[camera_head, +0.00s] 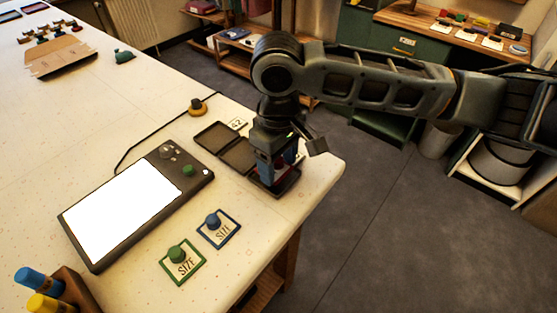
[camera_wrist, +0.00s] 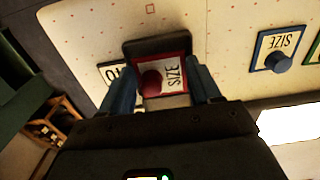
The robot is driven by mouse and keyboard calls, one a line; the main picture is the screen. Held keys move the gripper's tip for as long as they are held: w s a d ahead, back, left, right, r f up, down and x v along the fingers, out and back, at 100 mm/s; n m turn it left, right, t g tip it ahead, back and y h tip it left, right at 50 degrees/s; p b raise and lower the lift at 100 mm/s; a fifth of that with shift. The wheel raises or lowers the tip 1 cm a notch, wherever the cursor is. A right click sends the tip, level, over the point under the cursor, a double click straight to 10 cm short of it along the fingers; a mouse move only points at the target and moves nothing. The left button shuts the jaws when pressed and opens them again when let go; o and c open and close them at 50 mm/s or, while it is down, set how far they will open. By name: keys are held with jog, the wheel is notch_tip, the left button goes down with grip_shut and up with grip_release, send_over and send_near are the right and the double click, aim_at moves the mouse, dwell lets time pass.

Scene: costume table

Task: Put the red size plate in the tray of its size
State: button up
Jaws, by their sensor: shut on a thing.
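The red size plate (camera_wrist: 174,72) has a red rim, a white face marked SIZE and a round red knob (camera_wrist: 151,84). My gripper (camera_wrist: 163,88) is shut on it, with a blue finger on each side. In the head view my gripper (camera_head: 280,170) points down at the table's right corner, over the end tray (camera_head: 290,187) of a row of dark trays. The wrist view shows that tray (camera_wrist: 155,46) right around or under the plate; I cannot tell whether the plate rests on its floor. Two more trays (camera_head: 215,136) (camera_head: 240,156) are partly visible.
A card marked 42 (camera_head: 238,124) stands by the trays; another card (camera_wrist: 108,72) is partly hidden. Green (camera_head: 183,262) and blue (camera_head: 218,229) size plates lie in front. The table edge is close.

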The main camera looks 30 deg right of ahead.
aim_at(279, 172)
jog(key=shift+f, duration=0.3)
jog(key=shift+f, duration=0.15)
jog(key=shift+f, duration=0.5)
jog(key=o, duration=1)
jog(key=shift+s+f, duration=0.1)
jog(key=shift+o, duration=0.6)
notch_tip(279, 172, up, 14)
jog(key=b, duration=0.1)
jog(key=shift+f, duration=0.25)
